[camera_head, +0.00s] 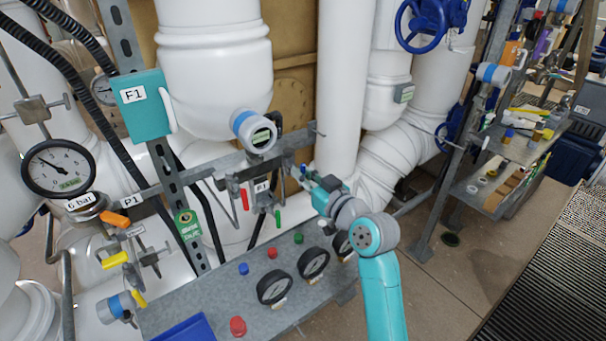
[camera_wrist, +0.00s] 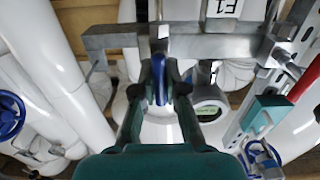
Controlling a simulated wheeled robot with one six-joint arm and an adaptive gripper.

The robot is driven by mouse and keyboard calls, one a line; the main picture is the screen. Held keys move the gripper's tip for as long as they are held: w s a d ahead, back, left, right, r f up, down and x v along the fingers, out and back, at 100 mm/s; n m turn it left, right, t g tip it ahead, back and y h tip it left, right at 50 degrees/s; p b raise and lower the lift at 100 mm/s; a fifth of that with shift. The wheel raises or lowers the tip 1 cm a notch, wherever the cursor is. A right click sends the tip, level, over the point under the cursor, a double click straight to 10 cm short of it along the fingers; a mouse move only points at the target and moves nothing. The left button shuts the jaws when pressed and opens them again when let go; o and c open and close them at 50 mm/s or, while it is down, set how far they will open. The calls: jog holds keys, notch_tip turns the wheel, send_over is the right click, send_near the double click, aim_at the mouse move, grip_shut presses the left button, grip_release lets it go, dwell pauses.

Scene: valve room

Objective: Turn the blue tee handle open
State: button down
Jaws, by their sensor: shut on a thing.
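The blue tee handle (camera_wrist: 160,88) shows in the wrist view as a narrow blue bar, seen nearly edge-on, below a metal fitting on the grey rail. My gripper (camera_wrist: 161,72) has its two dark green fingers on either side of the handle and is shut on it. In the head view my gripper (camera_head: 305,175) is at the right end of the bracket under the grey rail. There only a small bit of blue (camera_head: 303,169) shows at the fingertips. The fingers hide most of the handle, so I cannot tell its exact angle.
A red handle (camera_head: 245,199) and a green handle (camera_head: 278,218) hang left of my gripper. A grey panel (camera_head: 205,295) with gauges and coloured buttons lies below. Thick white pipes (camera_head: 345,80) stand close behind. Open floor (camera_head: 445,285) is at right.

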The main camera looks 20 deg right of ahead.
dwell(0.4)
jog(key=c, duration=1.2)
grip_release()
jog(key=v, duration=1.2)
